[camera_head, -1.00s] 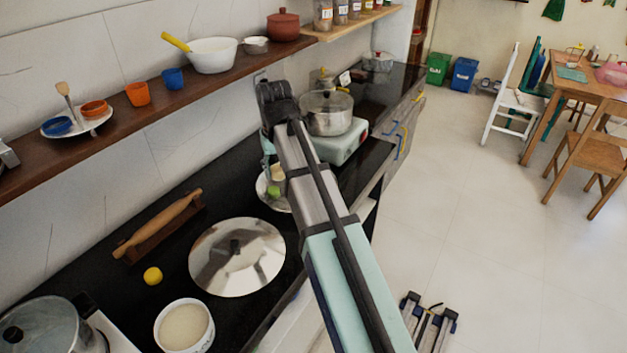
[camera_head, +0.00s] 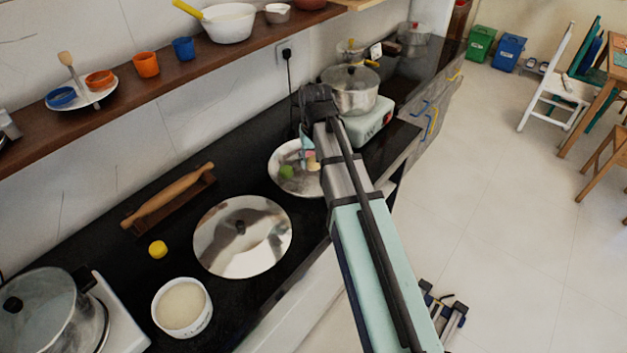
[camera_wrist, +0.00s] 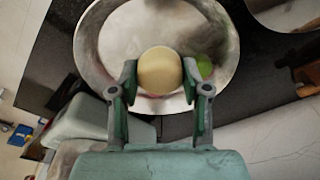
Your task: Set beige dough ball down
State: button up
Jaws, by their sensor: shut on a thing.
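The beige dough ball (camera_wrist: 159,71) is between the fingers of my gripper (camera_wrist: 160,78) in the wrist view, and the fingers are shut on it. Behind it in that view is a round metal plate (camera_wrist: 115,45); I cannot tell whether the ball touches it. In the head view, my gripper (camera_head: 309,163) is over the plate (camera_head: 279,165), partly hidden by my arm.
A larger shiny disc (camera_head: 215,255) lies on the black counter (camera_head: 150,265) nearby. A yellow ball (camera_head: 158,249), a white bowl (camera_head: 182,307) and a rolling pin (camera_head: 165,197) on its holder are to the left. A glass-lidded pot (camera_head: 350,95) on a stove stands behind the plate.

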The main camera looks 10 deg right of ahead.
aim_at(313, 189)
jog(key=shift+f+p, duration=0.65)
jog(key=shift+f, duration=4.3)
jog(key=shift+f, duration=0.15)
jog(key=o, duration=1)
jog(key=r, duration=0.4)
jog(key=s+r+b, duration=0.1)
jog(key=r, duration=0.7)
jog(key=shift+s+r+b, duration=0.15)
jog(key=shift+s+b, duration=0.05)
jog(key=shift+b, duration=0.15)
